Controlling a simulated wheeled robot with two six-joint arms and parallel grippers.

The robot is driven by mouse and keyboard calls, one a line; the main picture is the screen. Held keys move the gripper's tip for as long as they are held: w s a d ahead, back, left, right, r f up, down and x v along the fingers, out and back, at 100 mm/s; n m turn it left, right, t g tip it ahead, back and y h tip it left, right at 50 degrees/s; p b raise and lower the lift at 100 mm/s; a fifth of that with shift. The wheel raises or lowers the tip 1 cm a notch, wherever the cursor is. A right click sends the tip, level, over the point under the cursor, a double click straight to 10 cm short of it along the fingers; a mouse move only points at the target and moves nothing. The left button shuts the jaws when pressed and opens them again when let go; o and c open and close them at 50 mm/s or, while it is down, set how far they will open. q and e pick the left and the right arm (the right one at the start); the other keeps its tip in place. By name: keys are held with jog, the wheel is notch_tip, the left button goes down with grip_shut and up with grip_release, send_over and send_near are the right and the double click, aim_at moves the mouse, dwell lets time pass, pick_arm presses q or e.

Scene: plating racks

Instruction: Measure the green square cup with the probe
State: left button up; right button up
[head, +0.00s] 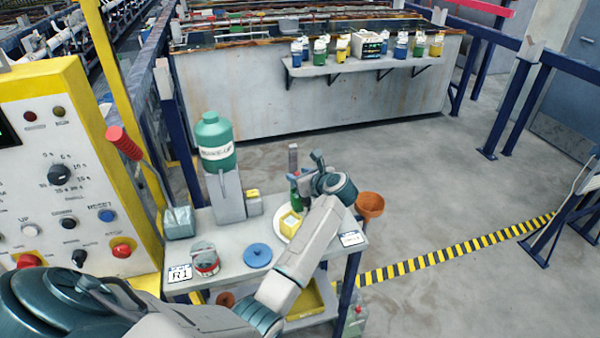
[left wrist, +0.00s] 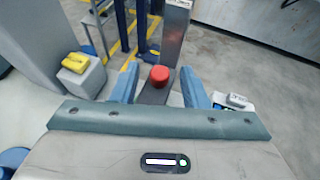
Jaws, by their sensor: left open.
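My left gripper (head: 309,174) is over the back of the small cart's top, open and empty. In the left wrist view a red round-topped piece (left wrist: 159,75) on a dark base lies ahead between the open fingers (left wrist: 160,88), apart from both; I cannot tell if it is the probe. A narrow green object (head: 293,188) shows beside the gripper, partly hidden; I cannot tell if it is the green square cup.
The cart top (head: 225,273) also holds a teal bottle (head: 215,143), a red-banded jar (head: 205,258) and a blue disc (head: 257,255). An orange funnel (head: 370,205) sits at its right edge. Several coloured containers stand on the far shelf (head: 350,65). A control panel (head: 60,170) is left.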

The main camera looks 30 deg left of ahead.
pick_arm(q)
jog(key=shift+c, duration=0.2)
grip_shut()
jog(key=shift+r, duration=2.95)
jog(key=shift+o, duration=0.2)
grip_release()
